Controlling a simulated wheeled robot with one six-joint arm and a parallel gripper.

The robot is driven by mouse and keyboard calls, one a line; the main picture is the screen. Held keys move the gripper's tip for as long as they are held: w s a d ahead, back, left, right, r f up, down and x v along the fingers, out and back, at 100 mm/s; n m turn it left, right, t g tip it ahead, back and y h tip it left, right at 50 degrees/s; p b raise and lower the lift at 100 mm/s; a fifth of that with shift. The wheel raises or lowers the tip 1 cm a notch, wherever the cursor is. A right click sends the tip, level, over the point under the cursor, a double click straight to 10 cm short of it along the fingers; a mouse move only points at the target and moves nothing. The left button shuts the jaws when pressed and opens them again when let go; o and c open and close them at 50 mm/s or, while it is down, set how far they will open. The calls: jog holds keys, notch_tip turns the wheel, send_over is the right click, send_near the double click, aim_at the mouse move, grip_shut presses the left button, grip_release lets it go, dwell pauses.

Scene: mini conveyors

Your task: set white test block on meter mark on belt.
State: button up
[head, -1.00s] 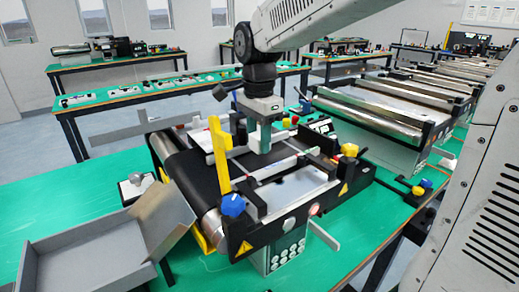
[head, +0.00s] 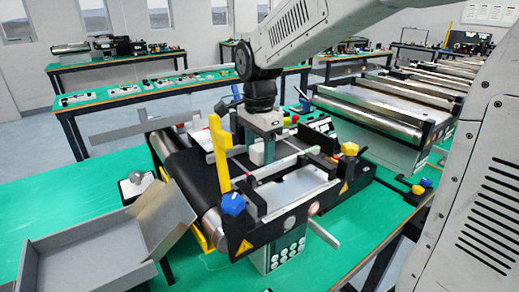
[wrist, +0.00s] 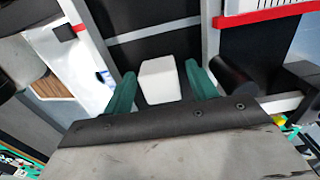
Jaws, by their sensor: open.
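The white test block (wrist: 161,81) stands on the black belt (wrist: 138,22) in the wrist view. My gripper (wrist: 161,88) is open, with one green finger on each side of the block. Small gaps show between the block and both fingers. In the head view my gripper (head: 262,148) is low over the conveyor, and the white block (head: 257,154) partly shows between its fingers. A pale stripe (wrist: 155,29) crosses the belt a little beyond the block; it looks like the meter mark. The belt under the block is hidden.
Rails flank the belt, with red marks (wrist: 265,13) on them. A yellow upright (head: 219,153) and a blue knob (head: 232,204) stand close to my gripper. A grey open box (head: 85,245) lies at the front left. The green table (head: 60,190) is clear at left.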

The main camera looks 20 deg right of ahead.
aim_at(259, 147)
notch_tip(259, 147, up, 12)
jog(key=s+d+f+n, duration=0.1)
jog(key=s+f+n, duration=0.2)
jog(key=s+n, duration=0.2)
jog(key=s+d+f+n+t, duration=0.1)
jog(key=s+f+n, duration=0.3)
jog(key=s, duration=0.7)
jog(key=s+d+f+n, duration=0.1)
jog(key=s+f+n, duration=0.3)
jog(key=s+n, duration=0.2)
jog(key=shift+s+n, duration=0.4)
jog(key=shift+s, duration=0.6)
